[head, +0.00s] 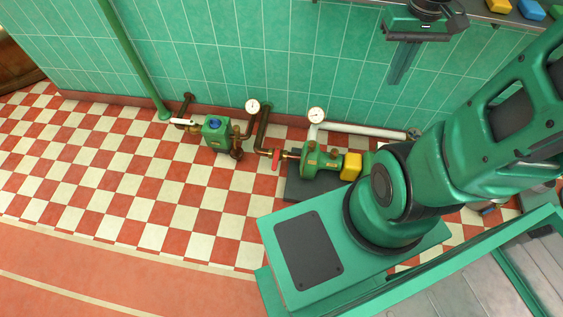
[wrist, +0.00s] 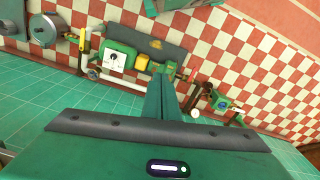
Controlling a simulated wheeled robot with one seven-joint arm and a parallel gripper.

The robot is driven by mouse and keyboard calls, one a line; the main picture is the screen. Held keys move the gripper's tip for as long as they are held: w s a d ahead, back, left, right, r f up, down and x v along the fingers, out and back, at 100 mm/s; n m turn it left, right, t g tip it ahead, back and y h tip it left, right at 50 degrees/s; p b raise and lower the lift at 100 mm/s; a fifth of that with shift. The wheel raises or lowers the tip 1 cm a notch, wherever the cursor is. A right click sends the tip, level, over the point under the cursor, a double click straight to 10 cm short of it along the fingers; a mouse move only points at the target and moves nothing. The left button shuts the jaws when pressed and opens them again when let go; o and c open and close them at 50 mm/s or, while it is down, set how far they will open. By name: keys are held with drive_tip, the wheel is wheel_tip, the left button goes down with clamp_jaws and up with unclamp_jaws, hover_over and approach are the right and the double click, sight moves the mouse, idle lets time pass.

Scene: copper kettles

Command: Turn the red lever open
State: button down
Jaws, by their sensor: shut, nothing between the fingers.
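The red lever (head: 276,160) is on a brass pipe fitting to the left of the green pump (head: 320,161), low by the tiled wall. It hangs roughly downward in the head view. In the wrist view the small red lever (wrist: 187,75) shows just right of my fingers, partly unclear at this size. My gripper (head: 397,78) is shut and empty. It is high up against the wall, to the right of the lever and well apart from it. Its fingers also show in the middle of the wrist view (wrist: 161,84).
A yellow motor end (head: 351,166) is on the pump, with a white pipe (head: 365,131) and a gauge (head: 316,115) behind. Another green valve body (head: 216,132) stands left of the lever. A green post (head: 134,60) rises farther left. The checkered floor in front is clear.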

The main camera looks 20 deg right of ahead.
sight(276, 158)
drive_tip(key=w+f+n+t+y, duration=0.1)
drive_tip(key=w+f+n, duration=0.8)
drive_tip(key=w+f, duration=1.6)
drive_tip(key=s+a+f+n+y, duration=0.1)
drive_tip(key=a+f+n, duration=0.15)
drive_tip(key=f, duration=1.05)
drive_tip(key=s+a+f+n+t+y, duration=0.15)
drive_tip(key=a+f, duration=0.25)
drive_tip(key=f, duration=0.9)
drive_tip(key=s+a+f+n+y, duration=0.1)
drive_tip(key=a+f+n, duration=0.25)
drive_tip(key=f, duration=0.85)
drive_tip(key=w+a+f, duration=0.4)
drive_tip(key=a+f, duration=0.2)
drive_tip(key=f, duration=0.2)
drive_tip(key=shift+w+a+f+m, duration=0.15)
drive_tip(key=shift+a+f+m, duration=0.15)
drive_tip(key=shift+m, duration=0.15)
drive_tip(key=shift+h, duration=0.25)
